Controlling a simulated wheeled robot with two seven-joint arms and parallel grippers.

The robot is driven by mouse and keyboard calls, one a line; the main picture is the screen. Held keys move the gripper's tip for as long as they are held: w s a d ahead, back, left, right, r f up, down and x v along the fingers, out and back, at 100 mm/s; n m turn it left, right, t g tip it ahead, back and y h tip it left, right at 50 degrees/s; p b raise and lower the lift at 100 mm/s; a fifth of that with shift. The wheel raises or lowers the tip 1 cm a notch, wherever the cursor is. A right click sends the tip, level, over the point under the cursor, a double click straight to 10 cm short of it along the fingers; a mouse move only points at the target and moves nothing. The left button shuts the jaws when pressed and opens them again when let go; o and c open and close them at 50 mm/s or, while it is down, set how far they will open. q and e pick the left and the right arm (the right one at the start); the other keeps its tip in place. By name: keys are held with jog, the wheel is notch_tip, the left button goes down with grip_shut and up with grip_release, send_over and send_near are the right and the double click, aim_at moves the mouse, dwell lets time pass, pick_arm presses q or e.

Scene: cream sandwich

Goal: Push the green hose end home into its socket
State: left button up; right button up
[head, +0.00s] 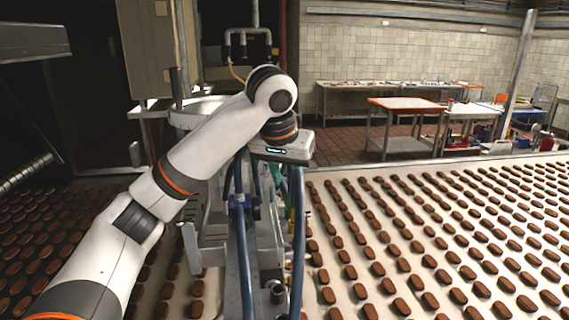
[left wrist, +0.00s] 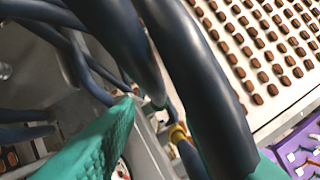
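My left gripper (head: 283,179) hangs below its wrist over the hose machine in the head view, mostly hidden by the wrist and hoses. In the left wrist view its green textured fingers (left wrist: 145,101) stand apart, with a grey metal part behind the gap. Thick dark blue hoses (left wrist: 203,85) cross close in front of the camera and hide most of the right-hand finger. I cannot pick out a green hose end or its socket for certain. A yellow collar (left wrist: 178,132) shows on a blue part below the fingertips. My right gripper is not in view.
Blue hoses (head: 298,235) rise on both sides of the metal machine frame (head: 262,270), close to my gripper. A conveyor belt (head: 344,286) with rows of brown biscuits lies to the right. Worktables (head: 408,104) stand far behind, beyond a brick floor.

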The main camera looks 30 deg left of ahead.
pick_arm(q)
jog(key=v, duration=0.5)
jog(key=shift+s+r, duration=0.15)
jog(key=shift+r, duration=0.15)
jog(key=shift+a, duration=0.1)
